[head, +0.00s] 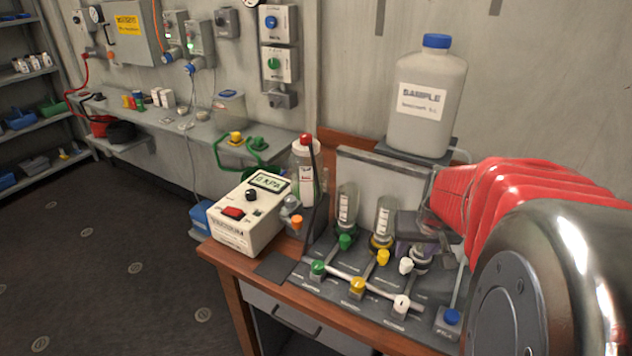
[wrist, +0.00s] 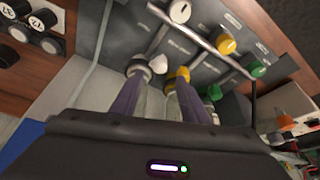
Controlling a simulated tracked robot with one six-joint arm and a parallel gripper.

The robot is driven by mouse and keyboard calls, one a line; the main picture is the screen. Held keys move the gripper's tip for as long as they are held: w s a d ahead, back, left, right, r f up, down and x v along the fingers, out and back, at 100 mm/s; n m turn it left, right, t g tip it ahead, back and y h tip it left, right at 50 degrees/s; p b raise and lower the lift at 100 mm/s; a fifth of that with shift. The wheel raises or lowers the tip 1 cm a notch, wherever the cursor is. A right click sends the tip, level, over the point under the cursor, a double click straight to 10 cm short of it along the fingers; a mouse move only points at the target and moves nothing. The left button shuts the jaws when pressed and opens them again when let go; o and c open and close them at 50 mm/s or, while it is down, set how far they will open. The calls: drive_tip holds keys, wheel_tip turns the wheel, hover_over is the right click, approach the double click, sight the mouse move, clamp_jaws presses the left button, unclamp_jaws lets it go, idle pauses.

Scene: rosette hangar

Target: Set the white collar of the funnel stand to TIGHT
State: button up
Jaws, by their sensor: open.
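The funnel stand (head: 330,292) is a dark grey unit on the wooden bench, with green, yellow and white fittings. Its white collar (head: 405,265) is at the right, under my gripper (head: 420,238). In the wrist view, the white collar (wrist: 157,64) shows as a pale ring with a white tab just beyond the fingertips. My gripper (wrist: 160,84) is open, its two purple fingers apart, with nothing clearly held. The left finger is close to the pale ring and the right finger close to the yellow collar (wrist: 183,73). Contact and the TIGHT marking cannot be made out.
A lower row has green (head: 318,268), yellow (head: 357,285) and white (head: 401,303) knobs on a white pipe. A SAMPLE jug (head: 428,100) stands behind. A meter box (head: 250,212) and red-capped bottle (head: 306,170) stand to the left. Open floor lies further left.

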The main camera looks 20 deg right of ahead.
sight(407, 262)
drive_tip(key=shift+x, duration=3.65)
drive_tip(key=shift+c, duration=0.6)
clamp_jaws()
